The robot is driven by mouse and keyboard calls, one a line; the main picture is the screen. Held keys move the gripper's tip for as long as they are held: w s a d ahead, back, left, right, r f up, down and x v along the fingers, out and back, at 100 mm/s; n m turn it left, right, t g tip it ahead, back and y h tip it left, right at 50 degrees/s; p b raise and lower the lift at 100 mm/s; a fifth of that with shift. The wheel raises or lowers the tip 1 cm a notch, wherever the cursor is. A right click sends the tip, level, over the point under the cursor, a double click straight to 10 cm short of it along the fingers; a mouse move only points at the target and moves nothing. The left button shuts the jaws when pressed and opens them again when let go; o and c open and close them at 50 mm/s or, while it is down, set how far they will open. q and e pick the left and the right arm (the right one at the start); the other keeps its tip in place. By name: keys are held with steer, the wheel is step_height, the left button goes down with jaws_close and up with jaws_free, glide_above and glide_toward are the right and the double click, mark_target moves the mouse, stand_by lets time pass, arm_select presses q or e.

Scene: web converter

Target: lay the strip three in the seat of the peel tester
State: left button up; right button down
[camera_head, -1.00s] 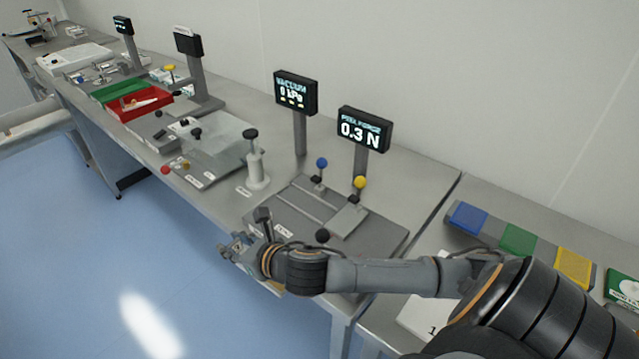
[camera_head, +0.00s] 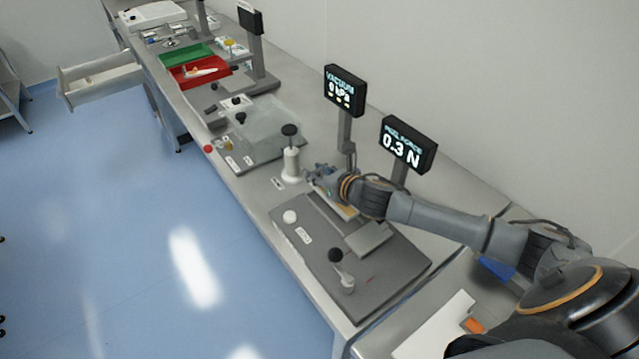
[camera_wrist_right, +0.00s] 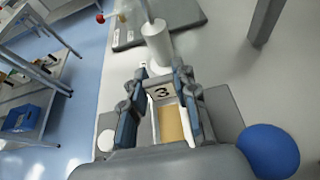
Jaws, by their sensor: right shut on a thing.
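Strip three (camera_wrist_right: 171,124), tan with a white edge and a "3" on its end, lies between the fingers of my right gripper (camera_wrist_right: 162,92) in the right wrist view. The gripper is shut on it. In the head view my right gripper (camera_head: 314,174) is over the far left part of the grey peel tester (camera_head: 318,255), beside the white post. A bit of the strip (camera_head: 346,212) shows under my wrist. The arm hides part of the tester, and I cannot tell whether the strip touches it. My left gripper is not in view.
The peel force display (camera_head: 407,146) reads 0.3 N; the vacuum display (camera_head: 344,90) reads 0 kPa. A white post (camera_head: 290,164) with a black knob stands close by the gripper. A black-knobbed lever (camera_head: 342,268) is on the tester's near side. A blue knob (camera_wrist_right: 268,150) is close beside my wrist.

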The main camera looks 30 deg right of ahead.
step_height(320, 180, down, 3)
steer(key=shift+f, duration=0.35)
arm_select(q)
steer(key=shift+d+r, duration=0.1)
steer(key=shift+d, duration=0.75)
arm_select(e)
steer(key=shift+f, duration=0.15)
steer(key=c, duration=1)
jaws_free()
steer(key=shift+c, duration=0.2)
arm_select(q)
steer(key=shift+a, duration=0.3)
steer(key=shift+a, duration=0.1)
arm_select(e)
steer(key=shift+s+r, duration=0.1)
steer(key=shift+r, duration=0.1)
